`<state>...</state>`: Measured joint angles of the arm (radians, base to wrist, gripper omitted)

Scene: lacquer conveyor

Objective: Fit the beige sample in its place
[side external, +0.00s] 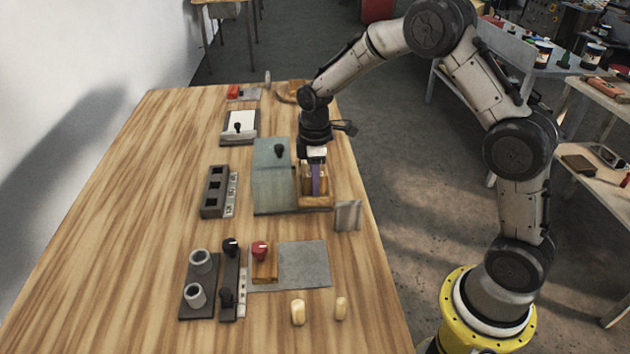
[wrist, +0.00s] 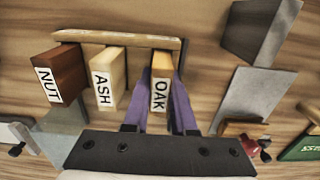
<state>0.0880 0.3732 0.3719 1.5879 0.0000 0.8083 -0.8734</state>
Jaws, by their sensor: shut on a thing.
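In the wrist view, three labelled blocks stand in a row at a wooden rack (wrist: 120,39): a dark brown NUT block (wrist: 65,78), a pale beige ASH block (wrist: 107,80) and a yellowish OAK block (wrist: 161,80). My gripper (wrist: 162,90) has its purple fingers shut on the OAK block, one on each side. In the side view my gripper (side external: 316,180) points down at the wooden tray (side external: 315,204) with the blocks. Whether the OAK block is lifted is unclear. A dark block with three square holes (side external: 214,192) lies left, beside a labelled strip (side external: 231,195) too small to read.
A grey-green box (side external: 272,190) with a black knob stands just left of my gripper. A small grey upright piece (side external: 348,215) is at the table's right edge. Nearer are a grey plate (side external: 304,265), a red knob (side external: 260,249) and two grey cups (side external: 196,295). The table's left side is clear.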

